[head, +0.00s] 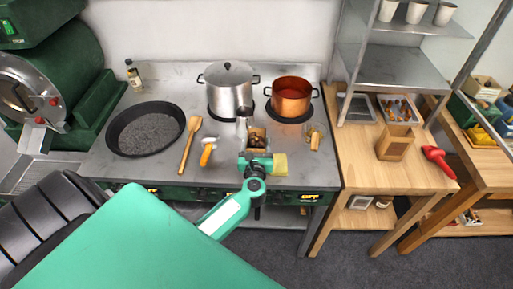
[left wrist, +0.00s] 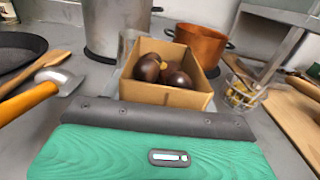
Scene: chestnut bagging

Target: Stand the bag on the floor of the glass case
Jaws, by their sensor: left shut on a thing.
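The bag (head: 257,132) is a small open-topped brown paper bag, upright, with several dark chestnuts in it. It also shows in the left wrist view (left wrist: 150,93), just beyond the gripper body. My left gripper (head: 256,155) is shut on the bag at its near side, over the front part of the steel worktop. The fingertips are mostly hidden, and I cannot tell whether the bag's base touches the worktop. I cannot make out a glass case in either view. My right gripper is not in view.
A steel pot (head: 229,88) and a copper pot (head: 291,97) stand behind the bag. A black pan (head: 145,129), wooden spoon (head: 188,147) and orange-handled tool (head: 207,152) lie to the left. The wooden table (head: 365,172) holds a brown container (head: 393,146) and red scoop (head: 438,160).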

